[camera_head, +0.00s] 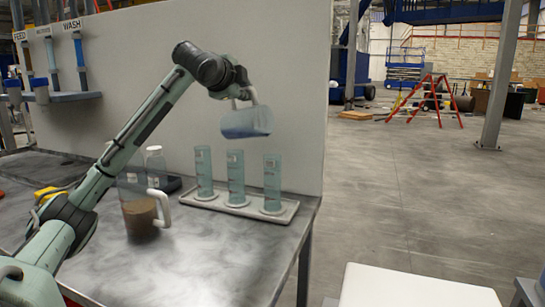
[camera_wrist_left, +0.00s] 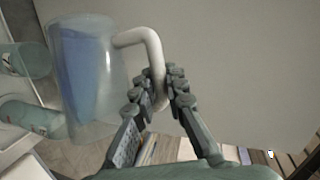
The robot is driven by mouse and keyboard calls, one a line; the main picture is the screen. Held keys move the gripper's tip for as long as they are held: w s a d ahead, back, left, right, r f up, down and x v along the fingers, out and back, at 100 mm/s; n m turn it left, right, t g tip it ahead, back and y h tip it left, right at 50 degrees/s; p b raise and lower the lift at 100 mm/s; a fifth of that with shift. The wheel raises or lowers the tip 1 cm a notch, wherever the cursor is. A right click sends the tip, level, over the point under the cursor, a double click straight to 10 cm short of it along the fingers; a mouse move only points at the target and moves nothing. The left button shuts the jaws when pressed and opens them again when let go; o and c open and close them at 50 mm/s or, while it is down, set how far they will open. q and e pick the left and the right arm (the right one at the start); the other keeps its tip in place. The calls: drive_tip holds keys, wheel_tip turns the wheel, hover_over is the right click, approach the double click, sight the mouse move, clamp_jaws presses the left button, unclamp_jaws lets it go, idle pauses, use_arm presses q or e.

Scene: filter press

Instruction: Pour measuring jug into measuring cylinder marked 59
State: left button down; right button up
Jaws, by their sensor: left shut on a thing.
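My left gripper (camera_head: 243,93) is shut on the white handle of a clear measuring jug (camera_head: 247,123). The jug holds blue liquid and is tipped far over in the air. It hangs above the row of cylinders, over the middle and right ones. The wrist view shows the jug (camera_wrist_left: 85,70) and the gripper (camera_wrist_left: 168,82) around its handle. Three blue-green measuring cylinders, left (camera_head: 204,173), middle (camera_head: 236,180) and right (camera_head: 272,183), stand upright on a light tray (camera_head: 292,209). Their markings are too small to read. No stream of liquid shows. My right gripper is out of view.
A second jug (camera_head: 140,216) with brown liquid stands on the metal table (camera_head: 205,265), left of the tray. A capped bottle (camera_head: 155,165) stands behind it. A pale panel (camera_head: 185,90) rises behind the table. The table's right edge is close to the tray.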

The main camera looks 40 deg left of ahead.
sight(256, 96)
use_arm(q)
drive_tip(key=shift+d, duration=0.45)
drive_tip(key=shift+a+f+m, duration=0.1)
drive_tip(key=shift+a+m, duration=0.1)
drive_tip(key=shift+m, duration=0.1)
drive_tip(key=shift+w+d, duration=0.1)
drive_tip(key=shift+d, duration=0.05)
idle(0.8)
drive_tip(key=shift+d+f+m, duration=0.1)
drive_tip(key=shift+d+m, duration=0.05)
drive_tip(key=shift+m, duration=0.15)
drive_tip(key=shift+d+f+t+y, duration=0.15)
drive_tip(key=shift+d+t+y, duration=0.15)
drive_tip(key=shift+y, duration=0.1)
drive_tip(key=shift+d+m, duration=0.3)
drive_tip(key=shift+m, duration=0.1)
idle(0.4)
drive_tip(key=shift+d, duration=0.25)
drive_tip(key=shift+d, duration=0.1)
drive_tip(key=shift+d+m+y, duration=0.2)
drive_tip(key=shift+m+y, duration=0.1)
drive_tip(key=shift+m, duration=0.1)
